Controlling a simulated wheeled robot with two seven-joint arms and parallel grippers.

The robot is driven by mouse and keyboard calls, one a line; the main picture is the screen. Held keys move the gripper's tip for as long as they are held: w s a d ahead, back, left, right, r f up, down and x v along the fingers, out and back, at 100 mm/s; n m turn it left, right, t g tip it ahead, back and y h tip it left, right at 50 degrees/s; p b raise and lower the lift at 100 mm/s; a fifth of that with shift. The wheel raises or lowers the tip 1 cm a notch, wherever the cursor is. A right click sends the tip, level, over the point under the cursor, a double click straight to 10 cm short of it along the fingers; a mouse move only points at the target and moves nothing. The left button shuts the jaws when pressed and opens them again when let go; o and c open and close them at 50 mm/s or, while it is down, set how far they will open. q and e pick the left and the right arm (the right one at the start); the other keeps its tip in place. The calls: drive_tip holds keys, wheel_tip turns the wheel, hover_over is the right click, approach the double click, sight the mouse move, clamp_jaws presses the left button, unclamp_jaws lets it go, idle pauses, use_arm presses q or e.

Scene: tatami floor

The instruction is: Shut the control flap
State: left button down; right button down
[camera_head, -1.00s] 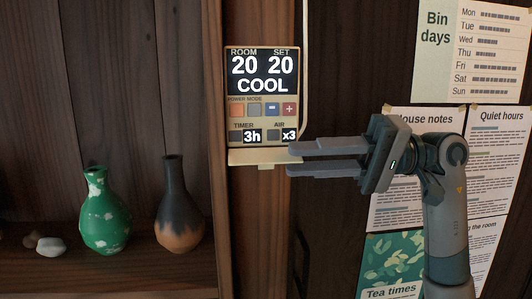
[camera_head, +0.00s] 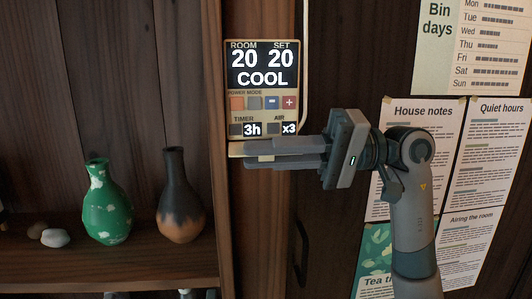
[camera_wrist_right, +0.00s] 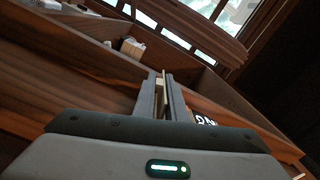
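The control panel (camera_head: 263,88) is a beige wall unit with a screen reading ROOM 20, SET 20, COOL, and buttons below. Its flap (camera_head: 236,149) sticks out as a narrow beige ledge along the bottom edge. The buttons are uncovered. My right gripper (camera_head: 260,155) reaches in from the right, its fingers a little apart at the flap and hiding most of it. In the right wrist view a beige strip (camera_wrist_right: 160,95), seemingly the flap, shows between the narrowly parted fingers; contact is unclear. My left gripper is not in view.
A green vase (camera_head: 107,208) and a dark vase with an orange base (camera_head: 180,205) stand on the shelf at left. Small stones (camera_head: 55,237) lie beside them. Paper notices (camera_head: 425,115) hang on the right, behind my arm.

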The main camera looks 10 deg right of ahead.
idle(0.3)
drive_tip(key=m+b, duration=0.1)
drive_tip(key=m, duration=0.1)
drive_tip(key=r+m+b, duration=0.1)
drive_tip(key=m+b, duration=0.1)
drive_tip(key=shift+s+r+m, duration=0.1)
drive_tip(key=shift+s+m, duration=0.05)
drive_tip(key=shift+m, duration=0.15)
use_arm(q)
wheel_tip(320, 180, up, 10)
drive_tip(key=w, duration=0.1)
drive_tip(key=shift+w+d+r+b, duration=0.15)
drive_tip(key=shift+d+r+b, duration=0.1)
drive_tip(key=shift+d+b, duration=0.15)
use_arm(e)
drive_tip(key=shift+r+m, duration=0.25)
drive_tip(key=shift+m, duration=0.4)
drive_tip(key=shift+r+m, duration=0.2)
drive_tip(key=shift+m, duration=0.45)
drive_tip(key=c, duration=2)
unclamp_jaws()
drive_tip(key=shift+d, duration=0.1)
